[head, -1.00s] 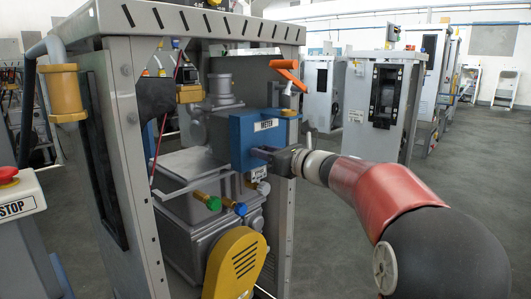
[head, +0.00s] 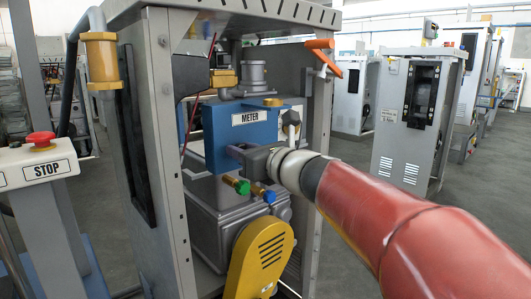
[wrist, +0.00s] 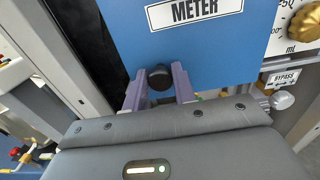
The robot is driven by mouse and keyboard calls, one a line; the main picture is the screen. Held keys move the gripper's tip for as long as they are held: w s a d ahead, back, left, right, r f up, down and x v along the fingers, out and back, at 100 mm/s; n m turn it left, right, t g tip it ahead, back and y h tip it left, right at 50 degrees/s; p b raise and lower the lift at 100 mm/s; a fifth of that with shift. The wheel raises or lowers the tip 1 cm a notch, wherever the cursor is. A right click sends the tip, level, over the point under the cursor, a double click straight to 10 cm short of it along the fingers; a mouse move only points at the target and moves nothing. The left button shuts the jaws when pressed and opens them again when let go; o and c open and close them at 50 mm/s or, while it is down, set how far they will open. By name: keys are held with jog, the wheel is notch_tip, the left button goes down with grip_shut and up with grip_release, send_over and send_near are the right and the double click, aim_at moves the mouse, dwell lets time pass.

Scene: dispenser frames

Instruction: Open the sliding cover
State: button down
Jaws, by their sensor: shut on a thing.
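The blue sliding cover marked METER (head: 225,122) is on the front of the machine and fills the upper wrist view (wrist: 215,50). A small black knob (wrist: 159,80) stands out near its lower edge. My gripper (wrist: 160,88) is shut on this knob, one purple finger on each side. In the head view my gripper (head: 238,152) is at the cover's lower part and hides the knob. To the right of the cover, a white panel with a gold dial (wrist: 305,27) and an ml scale is uncovered.
A BYPASS label (wrist: 284,77) and pale knob are below the dial. Green (head: 238,185) and blue (head: 263,193) fittings sit just under my gripper. An orange handle (head: 320,50) is on the frame's right post. A STOP box (head: 45,165) stands left.

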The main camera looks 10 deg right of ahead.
jog(key=shift+s+a, duration=0.65)
jog(key=shift+a, duration=0.25)
jog(key=c, duration=1.1)
grip_release()
jog(key=shift+c, duration=0.2)
jog(key=v, duration=0.8)
jog(key=shift+w, duration=0.1)
